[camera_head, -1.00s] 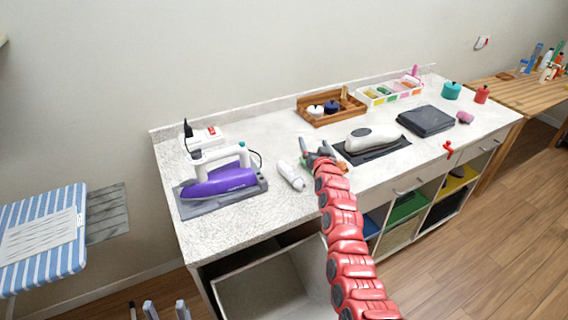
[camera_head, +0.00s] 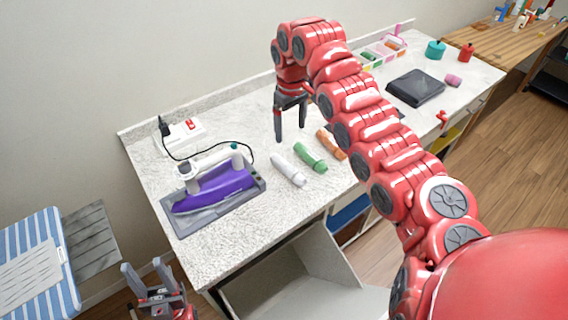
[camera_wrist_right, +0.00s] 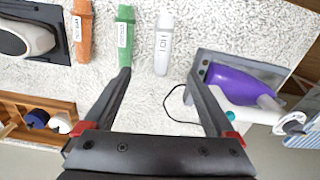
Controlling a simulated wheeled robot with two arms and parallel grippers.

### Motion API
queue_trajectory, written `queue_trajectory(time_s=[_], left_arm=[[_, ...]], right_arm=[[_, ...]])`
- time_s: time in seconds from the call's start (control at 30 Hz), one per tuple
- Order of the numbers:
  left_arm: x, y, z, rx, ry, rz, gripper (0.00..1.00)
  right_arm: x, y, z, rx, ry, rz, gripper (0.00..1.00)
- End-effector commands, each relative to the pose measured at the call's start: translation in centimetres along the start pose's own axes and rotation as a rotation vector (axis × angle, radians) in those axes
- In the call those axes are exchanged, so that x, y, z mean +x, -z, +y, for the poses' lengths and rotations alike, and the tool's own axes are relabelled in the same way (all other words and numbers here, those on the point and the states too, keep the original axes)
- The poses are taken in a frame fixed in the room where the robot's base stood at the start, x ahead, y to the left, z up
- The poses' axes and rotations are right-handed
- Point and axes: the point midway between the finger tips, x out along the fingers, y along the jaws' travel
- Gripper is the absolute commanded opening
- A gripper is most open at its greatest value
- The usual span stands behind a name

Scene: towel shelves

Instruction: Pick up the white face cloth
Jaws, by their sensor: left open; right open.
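The white face cloth (camera_head: 288,169) looks like a small white roll lying on the speckled counter, right of the purple iron. In the right wrist view the white roll (camera_wrist_right: 163,45) lies just beyond and between my fingertips and bears a label. My right gripper (camera_head: 290,134) is open and empty, pointing down above the counter behind the roll, apart from it. Its open fingers also show in the right wrist view (camera_wrist_right: 160,74). My left gripper (camera_head: 142,267) is open and empty, low at the bottom left, off the counter's left end.
A green roll (camera_head: 310,157) and an orange roll (camera_head: 331,145) lie right of the white one. The purple iron (camera_head: 213,190) stands on a grey tray to the left, its cord curving behind. A striped ironing board (camera_head: 40,262) is at far left. Open shelving is below the counter.

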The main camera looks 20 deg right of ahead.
Motion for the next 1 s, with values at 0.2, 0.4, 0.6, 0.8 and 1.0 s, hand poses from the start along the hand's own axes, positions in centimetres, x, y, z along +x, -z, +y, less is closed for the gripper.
queue_trajectory(time_s=[0.2, 0.4, 0.6, 0.8, 1.0], left_arm=[[0.8, 0.1, 0.0, 0.0, 0.0, 0.0, 0.5], [1.2, 0.2, -0.1, 0.0, 0.0, 0.0, 0.5], [1.3, 0.2, -0.1, 0.0, 0.0, 0.0, 0.5], [1.4, 0.2, -0.1, 0.0, 0.0, 0.0, 0.5], [3.1, 0.5, -0.1, 0.0, 0.0, 0.0, 0.5]], right_arm=[[3.4, 0.1, -0.3, -0.001, 0.008, 0.002, 0.9], [6.5, 0.2, -0.4, -0.001, 0.008, 0.005, 0.9], [9.4, 0.3, -0.3, -0.001, 0.007, 0.006, 0.9], [10.7, 0.2, -0.1, 0.0, 0.003, 0.004, 0.9], [12.0, 0.0, -0.5, -0.001, 0.006, -0.001, 0.9]])
